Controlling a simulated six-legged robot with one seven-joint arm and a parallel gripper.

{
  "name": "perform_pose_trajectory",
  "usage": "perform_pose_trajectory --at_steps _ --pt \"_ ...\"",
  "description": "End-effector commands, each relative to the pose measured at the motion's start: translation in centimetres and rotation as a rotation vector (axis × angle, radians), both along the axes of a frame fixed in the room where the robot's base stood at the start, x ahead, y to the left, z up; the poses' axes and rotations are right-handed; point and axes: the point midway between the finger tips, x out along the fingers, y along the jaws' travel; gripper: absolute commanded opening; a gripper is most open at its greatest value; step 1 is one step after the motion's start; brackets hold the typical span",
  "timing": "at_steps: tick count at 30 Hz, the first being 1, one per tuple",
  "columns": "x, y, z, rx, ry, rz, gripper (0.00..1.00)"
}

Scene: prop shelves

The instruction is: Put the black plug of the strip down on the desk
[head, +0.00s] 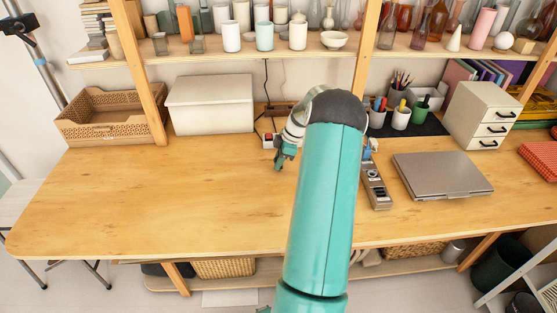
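A grey power strip (377,190) with dark sockets lies on the wooden desk (180,205), just right of my arm. Something blue sits at its far end, partly hidden by my arm. My gripper (281,160) hangs over the back middle of the desk, pointing down, left of the strip. Its fingers are small here, and I cannot tell whether they are open or hold anything. I cannot make out the black plug. A small white and red item (268,141) sits just behind my gripper.
A white box (211,104) and a brown basket (112,116) stand at the back left. A closed laptop (441,174), pen cups (401,117) and a drawer unit (482,114) are on the right. A dark cable (266,85) hangs behind. The desk's left and front are clear.

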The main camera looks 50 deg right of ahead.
Motion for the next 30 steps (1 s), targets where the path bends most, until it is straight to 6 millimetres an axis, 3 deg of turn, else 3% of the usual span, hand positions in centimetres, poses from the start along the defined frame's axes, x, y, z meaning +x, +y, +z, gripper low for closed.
perform_pose_trajectory --at_steps 1,3,14,17,30 --pt "0.0 0.0 0.0 0.000 0.000 0.000 0.35" --pt "0.0 0.0 0.0 0.000 0.000 0.000 0.45" --pt "0.0 0.0 0.5 0.000 0.000 0.000 0.45" --pt "-0.4 -0.4 1.6 -0.001 -0.001 -0.001 0.45" --pt "-2.9 -2.6 9.8 -0.003 -0.001 -0.001 0.45"
